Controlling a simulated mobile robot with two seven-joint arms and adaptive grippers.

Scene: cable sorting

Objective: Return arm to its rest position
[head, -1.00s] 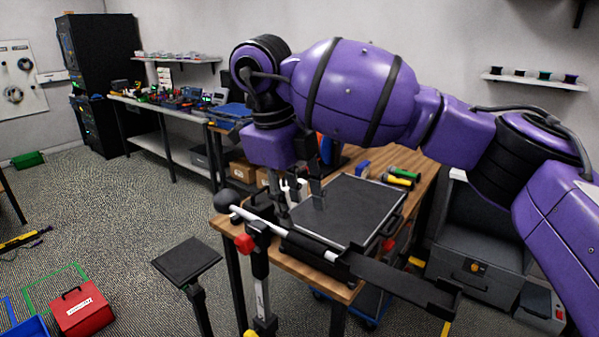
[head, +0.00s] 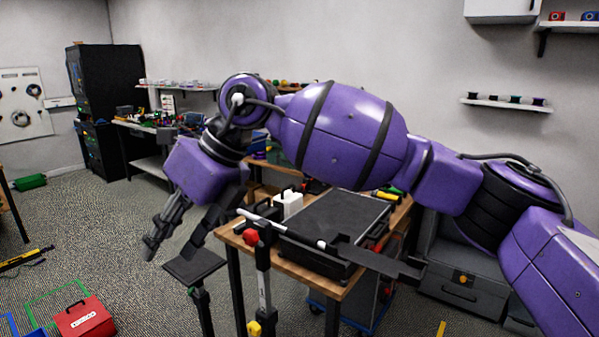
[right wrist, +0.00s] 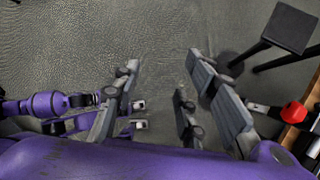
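My right arm stretches across the head view from the right, bent at the elbow. Its gripper (head: 172,246) hangs down left of the wooden table (head: 310,276), near a small black square stand. Its two fingers are apart with nothing between them. In the right wrist view the gripper (right wrist: 162,72) is also open and empty, with grey floor beyond. My left gripper does not show in the head view. Some purple parts of mine are at the left edge of the right wrist view, but I cannot tell a gripper there.
A dark flat case (head: 338,218) and a white object (head: 288,204) are on the table. The black-topped stand (head: 194,265) is near the gripper; it shows also in the right wrist view (right wrist: 290,28). A red box (head: 85,318) is on the floor. Open floor is at left.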

